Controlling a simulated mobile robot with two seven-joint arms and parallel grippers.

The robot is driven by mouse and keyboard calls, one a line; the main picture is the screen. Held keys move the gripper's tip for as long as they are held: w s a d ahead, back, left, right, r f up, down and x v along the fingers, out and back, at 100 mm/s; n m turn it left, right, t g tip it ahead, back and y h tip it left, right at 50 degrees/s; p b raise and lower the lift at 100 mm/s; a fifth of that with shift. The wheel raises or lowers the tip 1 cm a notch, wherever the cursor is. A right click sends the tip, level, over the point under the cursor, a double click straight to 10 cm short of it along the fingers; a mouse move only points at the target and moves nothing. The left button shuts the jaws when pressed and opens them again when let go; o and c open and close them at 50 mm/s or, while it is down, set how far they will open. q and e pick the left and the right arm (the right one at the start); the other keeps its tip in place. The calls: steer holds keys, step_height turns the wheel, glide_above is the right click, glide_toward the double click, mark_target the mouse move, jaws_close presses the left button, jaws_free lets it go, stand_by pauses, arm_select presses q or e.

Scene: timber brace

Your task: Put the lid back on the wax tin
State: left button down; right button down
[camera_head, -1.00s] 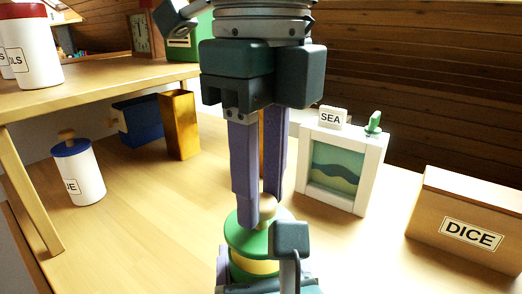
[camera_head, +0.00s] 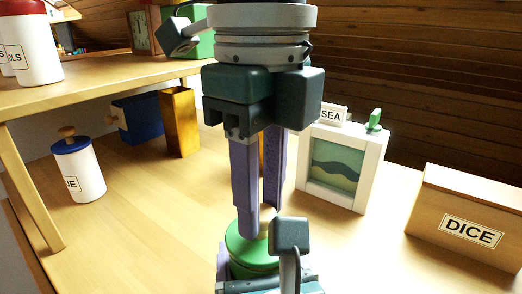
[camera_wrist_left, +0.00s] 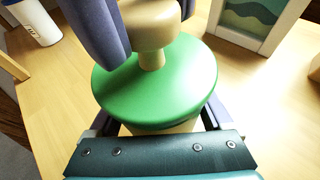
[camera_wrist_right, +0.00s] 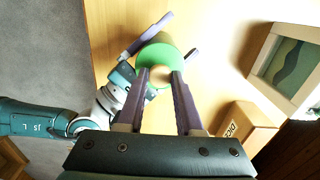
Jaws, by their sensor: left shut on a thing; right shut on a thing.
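The green lid (camera_head: 245,238) with its pale wooden knob (camera_wrist_left: 152,25) is level over the wax tin. My right gripper (camera_head: 258,230) comes down from above and is shut on the knob; its fingers also show in the right wrist view (camera_wrist_right: 164,78). My left gripper (camera_wrist_right: 170,42) is shut around the tin from the sides.
A white jar with blue lid (camera_head: 78,172) stands at left under a raised shelf (camera_head: 90,88). A gold box (camera_head: 180,122) and blue box (camera_head: 137,118) are behind. A framed sea picture (camera_head: 340,170) and the DICE box (camera_head: 468,220) stand at right, with clear tabletop between.

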steer(key=shift+f, duration=0.5)
steer(key=shift+c, duration=2.4)
jaws_free()
step_height(320, 180, up, 8)
steer(key=shift+f, duration=0.2)
arm_select(q)
jaws_free()
steer(key=shift+s+r, duration=0.1)
